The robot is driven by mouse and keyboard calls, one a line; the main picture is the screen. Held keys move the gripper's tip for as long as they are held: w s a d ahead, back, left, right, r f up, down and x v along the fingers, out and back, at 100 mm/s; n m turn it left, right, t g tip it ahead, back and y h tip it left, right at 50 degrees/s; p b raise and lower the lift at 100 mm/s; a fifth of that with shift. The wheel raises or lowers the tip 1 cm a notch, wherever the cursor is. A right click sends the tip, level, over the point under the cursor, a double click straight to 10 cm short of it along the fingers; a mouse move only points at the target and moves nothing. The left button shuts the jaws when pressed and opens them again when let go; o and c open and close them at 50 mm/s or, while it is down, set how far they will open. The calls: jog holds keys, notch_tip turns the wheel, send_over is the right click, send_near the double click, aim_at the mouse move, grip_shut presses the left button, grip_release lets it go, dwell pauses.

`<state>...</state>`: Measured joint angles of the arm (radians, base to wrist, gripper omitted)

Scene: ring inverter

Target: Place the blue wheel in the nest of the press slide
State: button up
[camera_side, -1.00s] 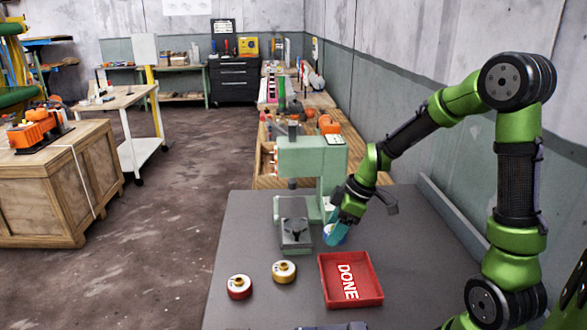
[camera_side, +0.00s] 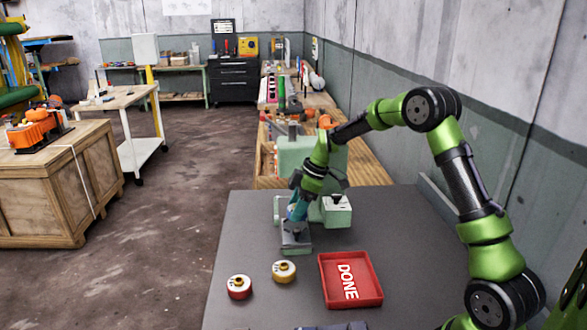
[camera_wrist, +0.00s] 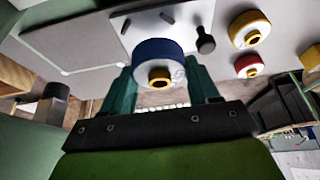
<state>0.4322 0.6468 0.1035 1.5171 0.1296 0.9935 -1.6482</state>
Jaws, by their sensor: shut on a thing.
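My gripper (camera_side: 295,214) is over the press slide (camera_side: 295,244), in front of the pale green press. In the wrist view my gripper's teal fingers (camera_wrist: 160,88) are shut on the blue wheel (camera_wrist: 150,50), one finger at each side. The wheel has a blue rim, a white face and a yellow hub. Behind it in that view is the slide's light plate (camera_wrist: 128,38) with dark bars and a dark knob. In the side view the fingers largely hide the wheel. The nest is covered, so I cannot tell whether the wheel touches it.
The pale green press (camera_side: 293,157) rises behind the slide. A yellow wheel (camera_side: 284,271), a red wheel (camera_side: 239,287) and the red DONE tray (camera_side: 372,291) are nearer.

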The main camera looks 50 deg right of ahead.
jog(key=shift+w+d, duration=0.1)
jog(key=shift+w, duration=0.4)
jog(key=shift+f, duration=1.75)
jog(key=shift+f, duration=0.15)
jog(key=o, duration=1.1)
